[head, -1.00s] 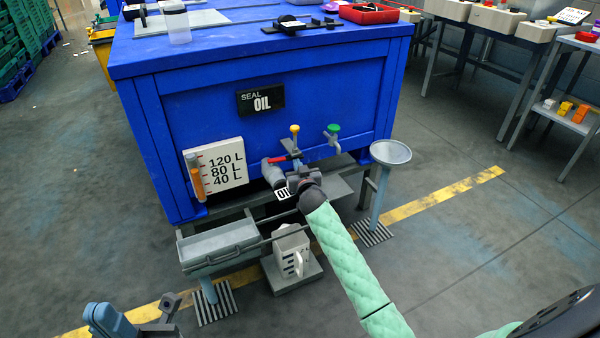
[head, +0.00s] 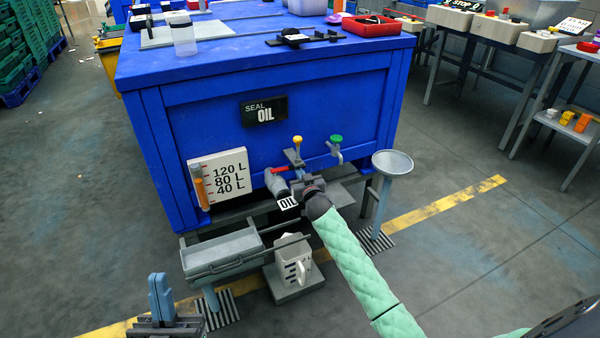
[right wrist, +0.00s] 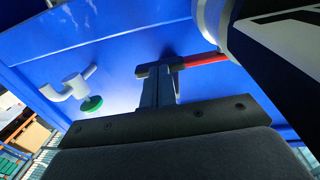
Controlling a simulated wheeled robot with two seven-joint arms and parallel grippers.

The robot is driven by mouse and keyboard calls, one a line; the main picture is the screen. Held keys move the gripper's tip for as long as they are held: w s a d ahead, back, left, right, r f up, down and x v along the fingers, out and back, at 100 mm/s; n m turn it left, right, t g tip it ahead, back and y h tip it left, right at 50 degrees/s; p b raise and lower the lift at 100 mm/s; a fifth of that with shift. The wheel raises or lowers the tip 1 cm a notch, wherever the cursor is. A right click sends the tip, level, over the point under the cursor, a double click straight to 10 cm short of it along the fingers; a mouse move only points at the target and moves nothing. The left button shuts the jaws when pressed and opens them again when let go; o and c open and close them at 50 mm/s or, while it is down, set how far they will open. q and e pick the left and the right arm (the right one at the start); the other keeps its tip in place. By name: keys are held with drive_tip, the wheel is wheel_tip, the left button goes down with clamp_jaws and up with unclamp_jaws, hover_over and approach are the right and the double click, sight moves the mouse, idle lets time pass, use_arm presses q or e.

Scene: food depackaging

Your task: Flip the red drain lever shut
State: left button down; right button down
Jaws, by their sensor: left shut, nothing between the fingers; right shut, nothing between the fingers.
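The red drain lever (head: 281,169) is at the outlet on the front of the blue tank, above the grey drain pipe (head: 275,184) with the OIL tag. It lies roughly sideways. My right gripper (head: 298,176) is shut and empty, at the lever's right end. In the right wrist view the red lever (right wrist: 206,61) runs right from behind the shut fingertips (right wrist: 158,80); whether they touch it I cannot tell. My left gripper (head: 158,285) is shut and empty, pointing up at the lower left, well away from the lever.
A yellow-knobbed valve (head: 297,140) and a green-knobbed tap (head: 335,139) sit close beside the lever. A grey tray (head: 215,255), a white jug (head: 291,262) and a round funnel stand (head: 392,162) are in front of the tank.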

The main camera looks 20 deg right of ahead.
use_arm(q)
drive_tip(key=w+d+f+g+y, duration=0.1)
drive_tip(key=w+f+g, duration=0.2)
drive_tip(key=f, duration=0.4)
drive_tip(key=w+d+f+g+p, duration=0.1)
drive_tip(key=w+f+g, duration=0.2)
drive_tip(key=f, duration=0.5)
drive_tip(key=shift+w+d+n+y+p, duration=0.2)
drive_tip(key=shift+n+y+p, duration=0.1)
drive_tip(key=shift+y, duration=0.1)
use_arm(e)
drive_tip(key=shift+w+d, duration=0.4)
drive_tip(key=shift+w, duration=0.15)
use_arm(q)
drive_tip(key=shift+f, duration=0.1)
